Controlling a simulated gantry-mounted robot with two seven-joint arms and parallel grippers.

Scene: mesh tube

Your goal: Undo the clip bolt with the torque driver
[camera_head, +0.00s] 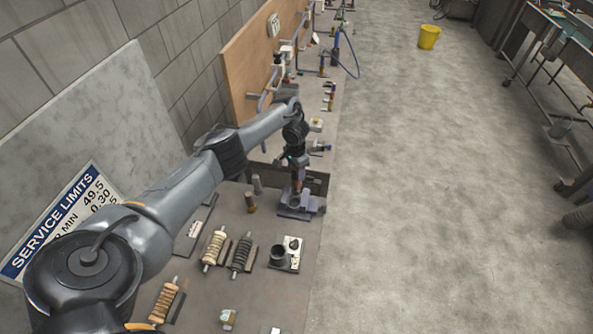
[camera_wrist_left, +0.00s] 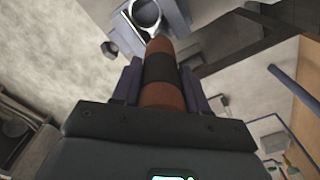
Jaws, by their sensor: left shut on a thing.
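My left gripper (camera_head: 296,160) is shut on the torque driver (camera_head: 297,184), which has a red-brown and black handle. The driver points down over a blue-grey clip fixture (camera_head: 300,207) on the bench. In the left wrist view the driver's handle (camera_wrist_left: 159,72) sits between my left fingers (camera_wrist_left: 160,90). Beyond its end the blue-grey fixture (camera_wrist_left: 128,38) shows with a pale metal ring (camera_wrist_left: 146,14). A dark bolt-like head (camera_wrist_left: 110,48) shows at the fixture's side. The driver's tip is hidden, so I cannot tell whether it touches the bolt. My right gripper is not in view.
Several coil-wrapped rods (camera_head: 242,252), a dark cup on a plate (camera_head: 279,256) and small cylinders (camera_head: 250,202) stand on the bench (camera_head: 285,305) nearer me. A wooden panel with pipes (camera_head: 250,65) stands behind.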

